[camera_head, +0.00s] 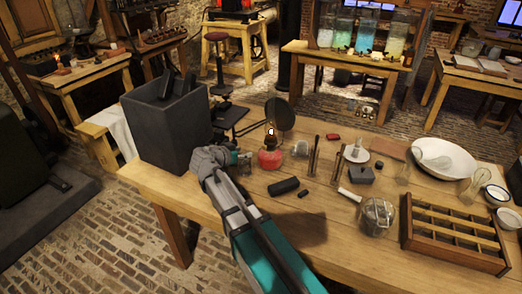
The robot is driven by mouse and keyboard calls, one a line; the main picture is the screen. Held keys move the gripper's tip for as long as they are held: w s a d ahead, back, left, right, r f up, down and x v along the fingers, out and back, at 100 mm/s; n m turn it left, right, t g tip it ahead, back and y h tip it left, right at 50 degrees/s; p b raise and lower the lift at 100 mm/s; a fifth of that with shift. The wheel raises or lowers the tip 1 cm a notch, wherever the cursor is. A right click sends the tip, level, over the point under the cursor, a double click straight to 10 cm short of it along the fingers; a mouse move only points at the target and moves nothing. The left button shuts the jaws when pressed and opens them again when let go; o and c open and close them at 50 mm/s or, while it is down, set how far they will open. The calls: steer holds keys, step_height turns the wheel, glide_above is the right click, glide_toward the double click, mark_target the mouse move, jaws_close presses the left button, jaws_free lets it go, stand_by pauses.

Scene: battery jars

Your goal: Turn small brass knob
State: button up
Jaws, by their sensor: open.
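A small lamp (270,157) with a red base and a lit flame stands on the wooden table. The small brass knob is too small to make out; I cannot tell where it is. My gripper (240,160) is to the left of the lamp, at the end of my grey and teal arm. It is open and appears empty. The arm hides part of the table, and the fingers are too small to see clearly.
A tall dark grey bin (166,130) stands close left of my gripper. A round dark disc on a stand (280,114) is behind the lamp. A black cylinder (284,186) lies in front. A wooden compartment tray (452,250) and white bowl (440,156) are at right.

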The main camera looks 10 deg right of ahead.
mark_target(263, 147)
steer(key=b+x, duration=0.4)
steer(key=x, duration=0.7)
steer(key=shift+w+d+f, duration=0.1)
steer(key=shift+w+d, duration=0.05)
steer(key=shift+d, duration=0.05)
jaws_close()
